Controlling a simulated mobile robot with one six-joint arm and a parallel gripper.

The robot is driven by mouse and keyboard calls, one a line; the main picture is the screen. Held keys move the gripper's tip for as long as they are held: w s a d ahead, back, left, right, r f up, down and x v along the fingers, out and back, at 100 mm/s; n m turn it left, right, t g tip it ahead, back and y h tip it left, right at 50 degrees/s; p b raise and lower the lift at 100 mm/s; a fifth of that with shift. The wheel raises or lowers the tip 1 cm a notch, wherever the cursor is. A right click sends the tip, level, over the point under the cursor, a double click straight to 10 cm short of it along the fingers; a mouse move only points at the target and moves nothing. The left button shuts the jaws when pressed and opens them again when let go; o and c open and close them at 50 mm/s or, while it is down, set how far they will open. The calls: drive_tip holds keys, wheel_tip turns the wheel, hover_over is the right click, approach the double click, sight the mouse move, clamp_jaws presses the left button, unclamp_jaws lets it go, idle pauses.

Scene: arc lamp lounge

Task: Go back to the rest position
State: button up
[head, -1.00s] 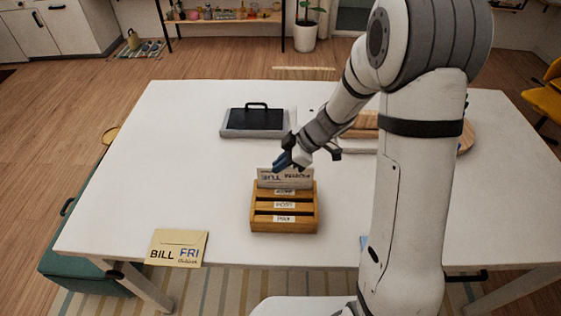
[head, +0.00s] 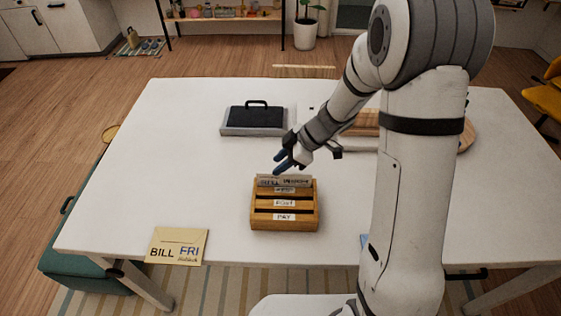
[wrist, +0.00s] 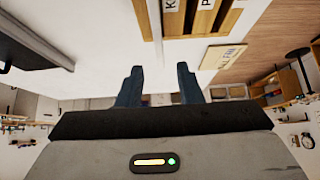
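My gripper (head: 284,161) is above the table, just behind and over the back of the wooden letter sorter (head: 284,222). In the wrist view its two blue fingers (wrist: 160,88) stand apart with nothing between them. A pale envelope (head: 284,181) with printed text stands in the sorter's rear slot, only its upper part showing. The sorter's front slots carry small white labels. The sorter also shows upside down at the top of the wrist view (wrist: 205,22).
An envelope reading BILL FRI (head: 177,246) lies at the table's front left edge. A dark case with a handle (head: 254,118) lies on a grey tray at the back. A round wooden board (head: 466,136) is partly behind my arm. The white table's (head: 165,150) left side is clear.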

drive_tip(key=w+d+r+m+t+h+b, duration=0.1)
drive_tip(key=w+d+r+m+t, duration=0.1)
drive_tip(key=w+d+r+t, duration=0.3)
drive_tip(key=w+d+r+m+t+h+b, duration=0.1)
drive_tip(key=w+d+r+m+t, duration=0.15)
drive_tip(key=r, duration=0.55)
drive_tip(key=s+d+r+m+t+h+b, duration=0.35)
drive_tip(key=d+m+h, duration=0.3)
drive_tip(key=d, duration=0.25)
drive_tip(key=s+d+f+m+g+h, duration=0.1)
drive_tip(key=s+d+m+g, duration=0.1)
drive_tip(key=s, duration=0.4)
drive_tip(key=s+d+f+m+g+h, duration=0.1)
drive_tip(key=s+d+m+g, duration=0.15)
drive_tip(key=s, duration=0.25)
drive_tip(key=s+a+f+m+g+y+b, duration=0.1)
drive_tip(key=s+a+f, duration=0.1)
drive_tip(key=s, duration=0.4)
drive_tip(key=s+a+f+m+g+y+b, duration=0.1)
drive_tip(key=s+a+f+g+y, duration=0.1)
drive_tip(key=s, duration=0.4)
drive_tip(key=shift+s+a+f, duration=0.4)
drive_tip(key=shift+a+f, duration=0.1)
drive_tip(key=shift+a, duration=0.45)
